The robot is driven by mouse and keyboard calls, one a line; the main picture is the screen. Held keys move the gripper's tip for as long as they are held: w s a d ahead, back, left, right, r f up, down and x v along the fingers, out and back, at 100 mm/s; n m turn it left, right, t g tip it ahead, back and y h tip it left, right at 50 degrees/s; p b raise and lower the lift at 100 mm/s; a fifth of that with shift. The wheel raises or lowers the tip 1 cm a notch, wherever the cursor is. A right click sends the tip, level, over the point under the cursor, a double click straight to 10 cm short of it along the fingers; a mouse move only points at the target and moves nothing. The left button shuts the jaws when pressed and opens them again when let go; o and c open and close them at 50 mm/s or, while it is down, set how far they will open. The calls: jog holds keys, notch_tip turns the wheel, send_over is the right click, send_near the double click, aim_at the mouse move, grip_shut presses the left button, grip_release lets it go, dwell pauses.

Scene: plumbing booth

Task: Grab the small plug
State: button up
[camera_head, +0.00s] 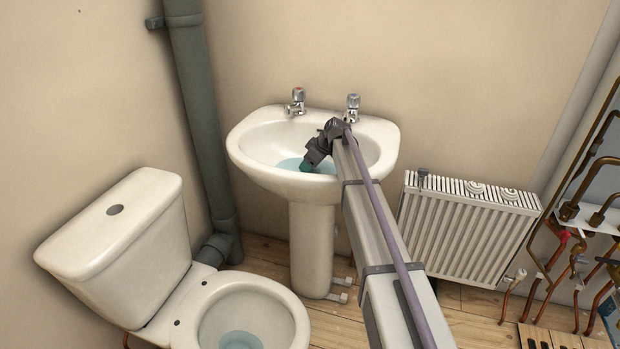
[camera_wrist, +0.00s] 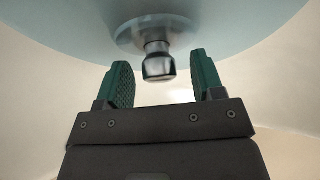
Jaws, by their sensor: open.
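The small plug (camera_wrist: 158,62) shows in the wrist view as a shiny metal knob on a short stem. It rises from a round metal disc (camera_wrist: 128,35) in the bottom of the basin. My gripper (camera_wrist: 160,82) is open, with its two green ridged fingers on either side of the knob and a gap on both sides. In the head view my gripper (camera_head: 307,167) reaches down into the white sink (camera_head: 262,126). The plug cannot be made out in that view.
The sink holds bluish water (camera_head: 290,163). Two taps (camera_head: 297,101) stand on its back rim, the right one (camera_head: 352,106) close by my arm. A toilet (camera_head: 120,225) stands at left, a grey pipe (camera_head: 200,110) behind it. A radiator (camera_head: 460,232) and copper pipes (camera_head: 560,250) are at right.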

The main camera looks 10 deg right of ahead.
jog(key=c, duration=1)
jog(key=shift+p, duration=0.35)
